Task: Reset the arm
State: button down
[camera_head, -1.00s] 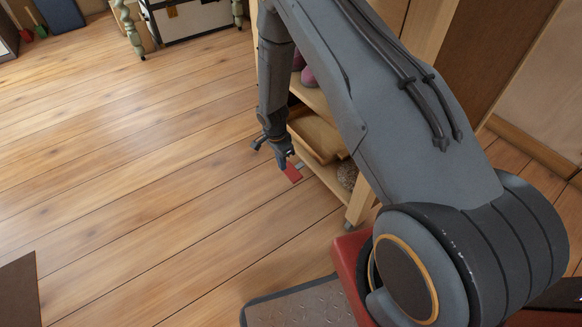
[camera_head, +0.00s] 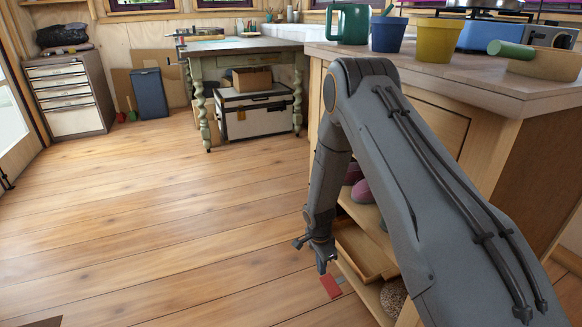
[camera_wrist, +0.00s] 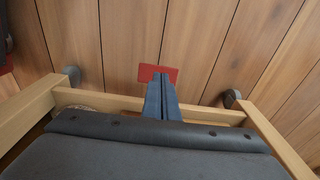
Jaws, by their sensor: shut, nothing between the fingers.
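My gripper (camera_head: 318,252) hangs low over the wooden floor, at the open shelves of the wooden counter unit (camera_head: 486,100). In the wrist view my gripper (camera_wrist: 162,82) shows its two dark blue fingers pressed together with nothing between them. A small red flat object (camera_head: 331,286) lies below the gripper, near the unit's lowest shelf. It also shows in the wrist view (camera_wrist: 158,72), just past the fingertips. I cannot tell from these views whether the fingers touch it.
A wooden tray (camera_head: 362,250) and purple things (camera_head: 362,191) sit on the shelves. A green mug (camera_head: 348,24), a blue pot (camera_head: 388,34) and a yellow pot (camera_head: 436,40) stand on the counter. The floor (camera_head: 150,230) to the left is clear.

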jog(key=s+a+r+n, duration=0.5)
jog(key=s+a+r, duration=0.15)
jog(key=r, duration=0.55)
jog(key=s+a+r+n, duration=0.5)
jog(key=a+r, duration=0.3)
jog(key=r, duration=0.4)
jog(key=s+a+r+n+y, duration=0.15)
jog(key=s+r+n, duration=0.45)
jog(key=s, duration=0.6)
jog(key=s+a+r+n+y, duration=0.15)
jog(key=s+r+n, duration=0.4)
jog(key=s, duration=0.55)
jog(key=d+r+m+h+p, duration=0.1)
jog(key=d+r+m+p, duration=0.2)
jog(key=d+r+p, duration=0.7)
jog(key=d+r+m+p, duration=0.4)
jog(key=d+r+p, duration=0.6)
jog(key=r+p, duration=0.7)
jog(key=p, duration=0.3)
jog(key=shift+s+d+r+h, duration=0.15)
jog(key=shift+r+h, duration=0.15)
jog(key=shift+h, duration=0.1)
